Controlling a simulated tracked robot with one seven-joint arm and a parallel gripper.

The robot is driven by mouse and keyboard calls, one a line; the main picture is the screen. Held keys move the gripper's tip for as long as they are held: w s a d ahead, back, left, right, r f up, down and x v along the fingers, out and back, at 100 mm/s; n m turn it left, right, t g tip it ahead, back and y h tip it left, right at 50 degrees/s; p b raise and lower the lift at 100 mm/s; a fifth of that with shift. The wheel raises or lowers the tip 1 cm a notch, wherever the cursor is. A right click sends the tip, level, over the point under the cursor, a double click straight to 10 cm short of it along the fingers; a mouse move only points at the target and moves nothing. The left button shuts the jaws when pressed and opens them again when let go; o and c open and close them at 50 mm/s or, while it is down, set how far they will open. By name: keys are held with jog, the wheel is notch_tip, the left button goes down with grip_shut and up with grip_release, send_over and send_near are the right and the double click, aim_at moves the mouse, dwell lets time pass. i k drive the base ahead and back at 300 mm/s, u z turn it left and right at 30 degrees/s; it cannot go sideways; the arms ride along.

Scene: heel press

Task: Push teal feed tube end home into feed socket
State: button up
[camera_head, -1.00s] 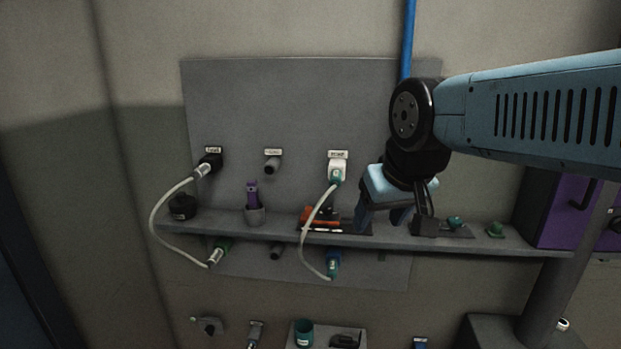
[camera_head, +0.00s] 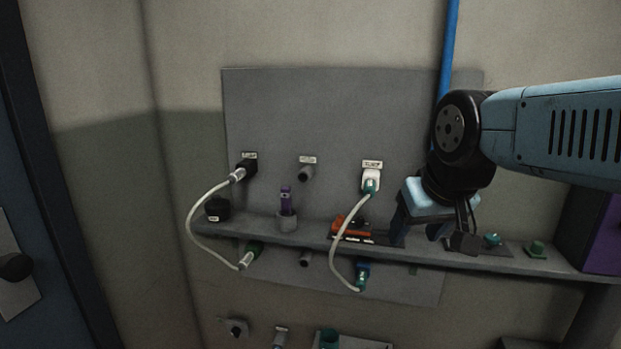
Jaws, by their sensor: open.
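A pale tube (camera_head: 347,239) hangs in a curve at the right of the grey wall panel (camera_head: 335,110). Its upper teal end (camera_head: 370,187) is at a white socket (camera_head: 371,175) under a small label that I cannot read surely. How deep it sits is too small to tell. Its lower end meets a blue and teal fitting (camera_head: 362,276) below the shelf. My gripper (camera_head: 418,232) is open and points down, right of the tube and apart from it, in front of the shelf. Nothing shows between its fingers.
A second pale tube (camera_head: 193,217) links a black socket (camera_head: 246,168) and a green fitting (camera_head: 254,248). The shelf (camera_head: 320,243) carries a black pot, a purple tool in a cup, an orange item and small teal pieces.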

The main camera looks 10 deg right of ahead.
aim_at(370, 184)
jog(key=u, duration=1.05)
jog(key=i, duration=0.1)
jog(key=z, duration=3.1)
jog(key=k, duration=1.15)
jog(key=u, duration=0.25)
